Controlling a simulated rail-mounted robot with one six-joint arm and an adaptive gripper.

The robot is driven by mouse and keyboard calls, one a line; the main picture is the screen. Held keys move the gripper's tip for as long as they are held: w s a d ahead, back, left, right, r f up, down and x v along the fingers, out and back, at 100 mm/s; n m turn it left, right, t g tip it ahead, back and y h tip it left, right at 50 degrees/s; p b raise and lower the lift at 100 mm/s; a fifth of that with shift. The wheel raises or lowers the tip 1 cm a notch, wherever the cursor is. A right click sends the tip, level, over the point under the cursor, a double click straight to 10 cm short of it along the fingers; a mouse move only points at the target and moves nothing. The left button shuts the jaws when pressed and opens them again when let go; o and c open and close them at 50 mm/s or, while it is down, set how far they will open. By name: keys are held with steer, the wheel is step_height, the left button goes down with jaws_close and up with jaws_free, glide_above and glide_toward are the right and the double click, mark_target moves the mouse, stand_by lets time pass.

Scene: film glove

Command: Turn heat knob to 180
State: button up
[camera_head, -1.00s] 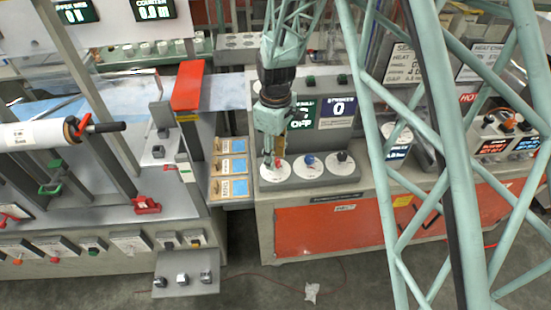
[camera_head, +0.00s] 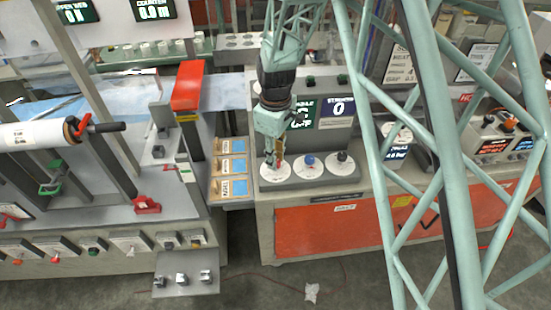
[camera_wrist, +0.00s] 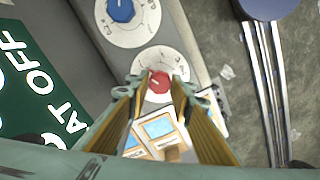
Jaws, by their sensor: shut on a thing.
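A red knob (camera_wrist: 158,82) sits on a round white dial (camera_head: 276,171) at the left end of a grey panel with three dials. My gripper (camera_wrist: 158,90) comes down over this dial, and its fingertips are shut on the red knob, one finger on each side. In the head view my gripper (camera_head: 274,160) covers most of the knob. The dial's white pointer line shows on the red top in the wrist view, but I cannot read which number it meets.
A blue knob (camera_head: 308,160) and a black knob (camera_head: 342,156) sit on dials to the right. Screens (camera_head: 338,110) stand behind them. Wooden trays with blue labels (camera_head: 234,166) lie to the left, beside a red-topped post (camera_head: 188,86).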

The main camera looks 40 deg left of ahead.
steer(key=shift+m, duration=0.5)
steer(key=m+b, duration=0.1)
steer(key=m, duration=0.4)
steer(key=shift+b, duration=0.4)
steer(key=m+b, duration=0.1)
steer(key=m, duration=0.4)
steer(key=shift+m, duration=0.3)
steer(key=o, duration=0.9)
steer(key=shift+r, duration=0.1)
steer(key=shift+r, duration=5.95)
